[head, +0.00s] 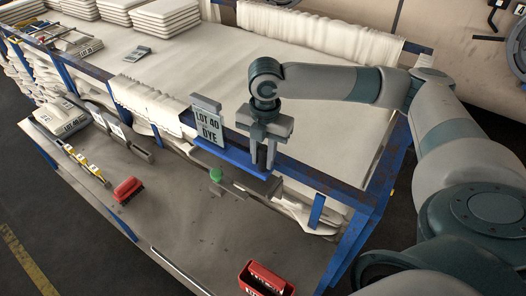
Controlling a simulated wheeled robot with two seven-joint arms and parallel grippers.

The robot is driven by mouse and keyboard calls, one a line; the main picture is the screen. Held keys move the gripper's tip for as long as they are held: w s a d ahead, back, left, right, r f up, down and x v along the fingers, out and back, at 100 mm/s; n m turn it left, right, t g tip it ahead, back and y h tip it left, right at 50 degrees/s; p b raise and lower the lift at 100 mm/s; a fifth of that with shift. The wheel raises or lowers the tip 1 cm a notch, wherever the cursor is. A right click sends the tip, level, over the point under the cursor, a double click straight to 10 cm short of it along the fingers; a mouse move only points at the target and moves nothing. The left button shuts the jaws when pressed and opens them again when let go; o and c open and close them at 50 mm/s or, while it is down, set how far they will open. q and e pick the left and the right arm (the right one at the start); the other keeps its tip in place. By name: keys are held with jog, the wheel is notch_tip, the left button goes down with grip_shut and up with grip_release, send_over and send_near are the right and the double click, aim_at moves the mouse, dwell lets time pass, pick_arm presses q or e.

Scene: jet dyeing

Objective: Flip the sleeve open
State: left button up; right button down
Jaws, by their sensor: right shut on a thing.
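My right gripper (263,158) points down at the rim of the cloth-filled bin, its arm coming in from the right. It is shut on a small dark upright piece at the right end of a blue bar (217,163). A grey sign reading "LOT 40 DYE" (208,128) stands upright just left of the gripper. Below the bar is a grey ledge with a green button (216,174). I cannot tell for sure which of these parts is the sleeve; the fingers hide part of the held piece. My left gripper is not in view.
White cloth (190,75) fills the blue-framed bin, with folded stacks at the back. On the grey bench (185,225) in front are a red block (128,189), a red tray (265,280), yellow pieces (85,163) and a grey device (62,119). The bench's middle is clear.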

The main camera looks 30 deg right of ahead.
aim_at(263, 168)
jog(key=shift+f+b, duration=0.55)
jog(key=shift+f, duration=1.85)
jog(key=c, duration=1.4)
grip_release()
jog(key=shift+r, duration=0.1)
jog(key=shift+r, duration=0.55)
jog(key=r+b, duration=0.2)
jog(key=r, duration=0.5)
jog(key=r+b, duration=0.2)
jog(key=r, duration=0.5)
jog(key=shift+s+r, duration=0.2)
jog(key=shift+r, duration=0.1)
jog(key=shift+d+r, duration=0.1)
jog(key=shift+r, duration=0.65)
